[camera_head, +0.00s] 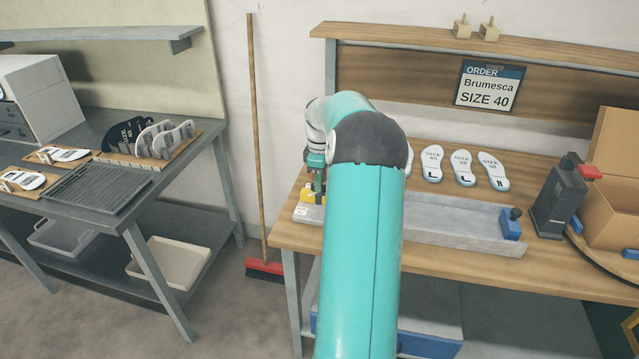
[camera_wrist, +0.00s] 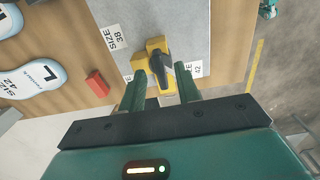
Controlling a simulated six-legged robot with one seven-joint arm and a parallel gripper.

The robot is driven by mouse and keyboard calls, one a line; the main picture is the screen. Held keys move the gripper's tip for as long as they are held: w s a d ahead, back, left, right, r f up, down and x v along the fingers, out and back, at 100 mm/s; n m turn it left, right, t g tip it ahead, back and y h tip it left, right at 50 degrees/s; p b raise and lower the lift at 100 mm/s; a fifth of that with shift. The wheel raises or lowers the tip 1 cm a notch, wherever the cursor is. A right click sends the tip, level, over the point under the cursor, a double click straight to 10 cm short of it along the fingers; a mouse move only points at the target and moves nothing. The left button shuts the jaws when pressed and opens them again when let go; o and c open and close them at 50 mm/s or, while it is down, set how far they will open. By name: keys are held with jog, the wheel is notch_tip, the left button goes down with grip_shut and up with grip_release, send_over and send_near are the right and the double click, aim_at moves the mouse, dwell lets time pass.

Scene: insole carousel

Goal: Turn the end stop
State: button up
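The end stop (camera_wrist: 153,46) is a yellow block with a black lever (camera_wrist: 163,70), on a grey plate (camera_wrist: 182,22) with labels reading SIZE 38 and 42. In the head view the end stop (camera_head: 307,196) shows small at the left end of the bench, partly hidden by my arm. My gripper (camera_wrist: 161,78) is open, with its two green fingers apart. The lever shows between the fingers with gaps on both sides; I cannot tell how deep they reach. In the head view my gripper (camera_head: 317,178) is just above the stop.
Insoles (camera_head: 463,168) lie on the bench behind a grey channel (camera_head: 450,228) with a blue block (camera_head: 512,224) at its right end. A red block (camera_wrist: 97,83) lies left of the fingers. A black device (camera_head: 558,200) and cardboard box (camera_head: 612,205) stand right.

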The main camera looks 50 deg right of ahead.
jog(key=shift+w+f, duration=0.1)
jog(key=shift+f, duration=0.6)
grip_shut()
